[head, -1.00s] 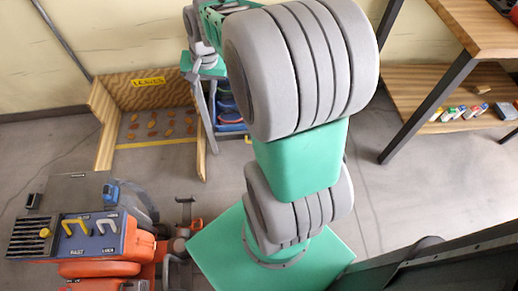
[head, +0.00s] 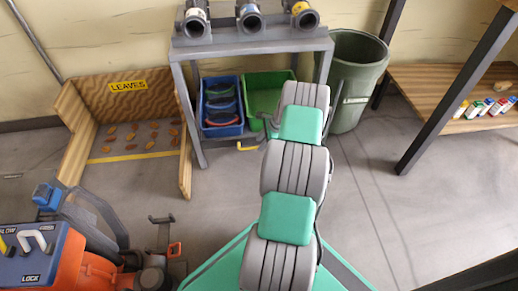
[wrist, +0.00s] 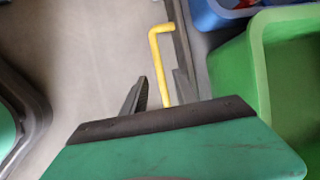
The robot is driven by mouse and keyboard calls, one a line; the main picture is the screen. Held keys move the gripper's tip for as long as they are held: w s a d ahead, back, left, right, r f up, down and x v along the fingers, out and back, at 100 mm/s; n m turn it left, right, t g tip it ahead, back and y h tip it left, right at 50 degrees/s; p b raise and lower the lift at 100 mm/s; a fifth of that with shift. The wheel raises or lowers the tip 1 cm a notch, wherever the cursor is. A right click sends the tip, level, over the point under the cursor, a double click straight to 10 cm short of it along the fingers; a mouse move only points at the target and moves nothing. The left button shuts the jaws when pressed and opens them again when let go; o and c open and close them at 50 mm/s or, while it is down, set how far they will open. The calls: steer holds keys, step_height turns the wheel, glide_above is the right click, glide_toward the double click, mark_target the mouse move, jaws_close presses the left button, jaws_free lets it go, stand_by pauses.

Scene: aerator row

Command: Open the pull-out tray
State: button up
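A yellow bent handle (head: 247,147) sticks out low at the front of the grey bench, near the blue and green bins. I take it for the pull-out tray's handle; the tray itself cannot be clearly made out. In the wrist view the handle (wrist: 160,62) rises beyond my gripper (wrist: 160,90). Its lower end appears between the two dark fingers, with room at the sides, so the gripper looks open. Contact cannot be told. In the head view my arm reaches to the bench front and its end is small and partly hidden.
A blue bin (head: 221,118) and a green bin (head: 262,92) sit under the grey bench (head: 254,43). A green barrel (head: 357,75) stands right of it. A leaves bay (head: 120,97) is left, an orange machine (head: 60,250) nearer.

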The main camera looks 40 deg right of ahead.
steer(key=x, duration=0.2)
steer(key=shift+w+a+f+b, duration=0.1)
steer(key=shift+w+f+b, duration=0.05)
steer(key=shift+f+b, duration=0.2)
steer(key=shift+r, duration=0.1)
jaws_close()
stand_by(0.9)
